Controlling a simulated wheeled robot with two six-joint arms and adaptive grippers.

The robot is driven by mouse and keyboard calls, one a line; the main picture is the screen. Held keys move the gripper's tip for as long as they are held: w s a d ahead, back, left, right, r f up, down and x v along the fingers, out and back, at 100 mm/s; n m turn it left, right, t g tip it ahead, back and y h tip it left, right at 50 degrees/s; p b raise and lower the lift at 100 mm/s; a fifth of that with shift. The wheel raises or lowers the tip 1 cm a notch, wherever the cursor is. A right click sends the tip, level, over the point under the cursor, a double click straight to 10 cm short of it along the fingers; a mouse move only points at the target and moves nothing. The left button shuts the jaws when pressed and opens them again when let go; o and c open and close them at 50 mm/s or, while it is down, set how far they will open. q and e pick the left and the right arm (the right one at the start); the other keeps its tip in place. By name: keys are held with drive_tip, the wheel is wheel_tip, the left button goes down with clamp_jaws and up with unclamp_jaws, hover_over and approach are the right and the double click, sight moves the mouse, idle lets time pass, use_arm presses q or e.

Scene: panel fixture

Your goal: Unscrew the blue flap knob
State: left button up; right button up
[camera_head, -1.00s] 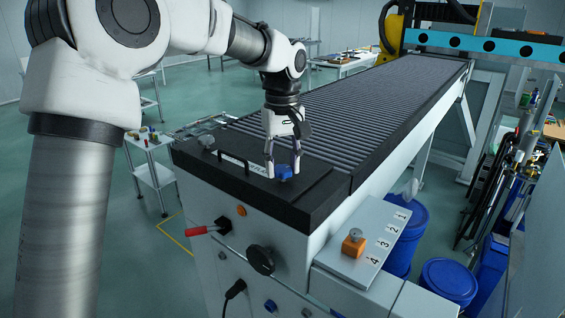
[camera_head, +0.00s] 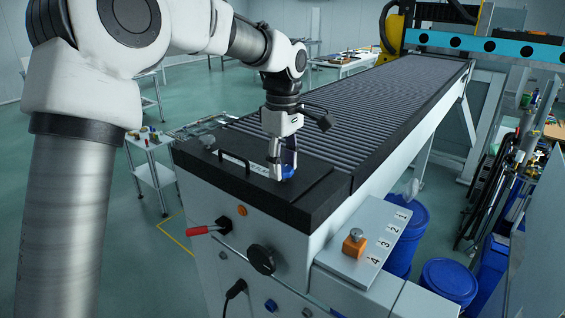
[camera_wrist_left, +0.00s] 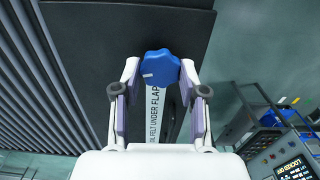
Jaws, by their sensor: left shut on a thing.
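The blue flap knob (camera_head: 288,171) is at the black flap (camera_head: 225,184) on the near end of the machine. It also shows in the left wrist view (camera_wrist_left: 160,66), lobed, with a small white mark. My left gripper (camera_head: 282,172) points down at the flap, and its fingers (camera_wrist_left: 160,72) are shut on the knob from both sides. In the head view a finger hides part of the knob. A white label about felt under the flap (camera_wrist_left: 153,112) lies beside the knob. Whether the knob has risen off the flap I cannot tell. My right gripper is not in view.
A black bar handle (camera_head: 233,160) stands on the flap. The front panel has a red lever (camera_head: 205,230) and a black round knob (camera_head: 261,259). A numbered shelf (camera_head: 375,238) with an orange block (camera_head: 354,245) juts out right. Blue drums (camera_head: 448,279) stand beyond.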

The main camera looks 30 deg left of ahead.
sight(285, 168)
use_arm(q)
drive_tip(key=shift+f, duration=0.15)
drive_tip(key=o, duration=1.2)
drive_tip(key=shift+d, duration=0.1)
drive_tip(key=shift+c, duration=0.2)
wheel_tip(285, 168, up, 12)
drive_tip(key=shift+d, duration=0.1)
